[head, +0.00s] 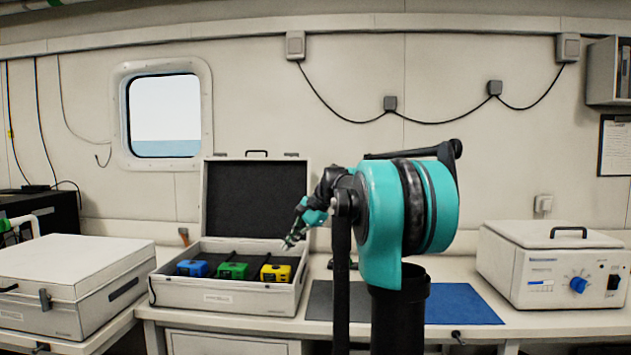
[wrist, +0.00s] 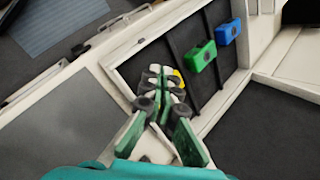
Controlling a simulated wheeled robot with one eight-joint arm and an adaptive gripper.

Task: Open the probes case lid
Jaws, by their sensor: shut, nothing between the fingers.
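A white case (head: 228,298) stands on the bench with its lid (head: 256,200) raised upright at the back, showing a dark lining. Inside are a blue block (head: 192,268), a green block (head: 233,270) and a yellow block (head: 276,272) between dark dividers. My gripper (head: 288,244) is shut and empty above the right side of this case, in front of the lid. In the wrist view my fingertips (wrist: 165,72) partly hide the yellow block (wrist: 178,77). The lid's dark lining (wrist: 270,125) shows at lower right. The label is too small to read.
A closed white case (head: 75,265) with a latch stands at left. A grey mat (head: 322,302) and a blue mat (head: 465,304) lie right of the open case, partly behind my arm. A white device (head: 550,265) with a blue knob stands at far right.

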